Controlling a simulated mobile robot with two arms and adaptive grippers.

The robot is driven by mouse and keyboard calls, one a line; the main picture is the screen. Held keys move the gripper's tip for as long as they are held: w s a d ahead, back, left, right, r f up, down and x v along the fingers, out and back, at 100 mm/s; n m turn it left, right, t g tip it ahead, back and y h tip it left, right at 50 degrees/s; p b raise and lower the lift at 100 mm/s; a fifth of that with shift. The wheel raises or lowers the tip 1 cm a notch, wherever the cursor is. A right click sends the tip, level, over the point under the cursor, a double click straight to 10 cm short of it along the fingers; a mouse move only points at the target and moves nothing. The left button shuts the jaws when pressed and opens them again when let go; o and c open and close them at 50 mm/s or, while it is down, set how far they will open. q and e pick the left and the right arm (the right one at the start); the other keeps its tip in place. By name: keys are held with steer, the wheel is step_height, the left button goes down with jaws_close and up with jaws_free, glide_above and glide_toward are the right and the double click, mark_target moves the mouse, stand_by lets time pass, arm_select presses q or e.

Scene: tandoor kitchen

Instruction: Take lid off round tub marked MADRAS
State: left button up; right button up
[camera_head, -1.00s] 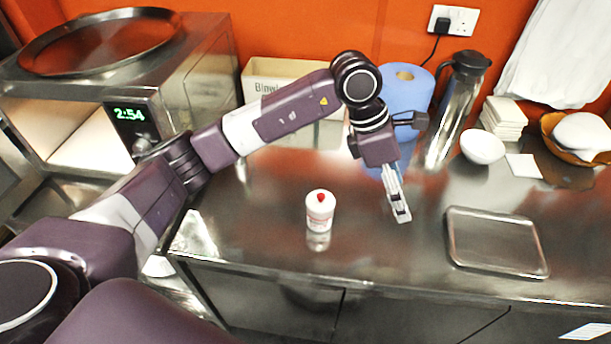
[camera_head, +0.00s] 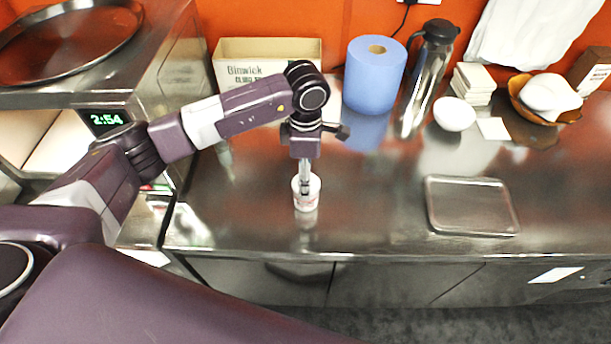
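The small round white tub (camera_head: 312,203) stands upright on the steel counter. Pink-red markings show on its side, but they are too small to read. My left gripper (camera_head: 304,190) points down at the tub's top, and its fingers cover most of the lid and the red knob seen earlier. The fingers line up one behind the other, so I cannot tell whether they are apart, shut or touching the lid. My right gripper is not in view.
A shallow metal tray (camera_head: 472,206) lies to the right on the counter (camera_head: 370,225). Behind stand a blue paper roll (camera_head: 375,75), a steel flask (camera_head: 428,75), a white bowl (camera_head: 454,114) and a cardboard box (camera_head: 265,50). The counter around the tub is clear.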

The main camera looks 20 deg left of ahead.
arm_select(q)
steer(key=shift+d+f, duration=0.15)
steer(key=shift+f, duration=0.15)
steer(key=c, duration=1.8)
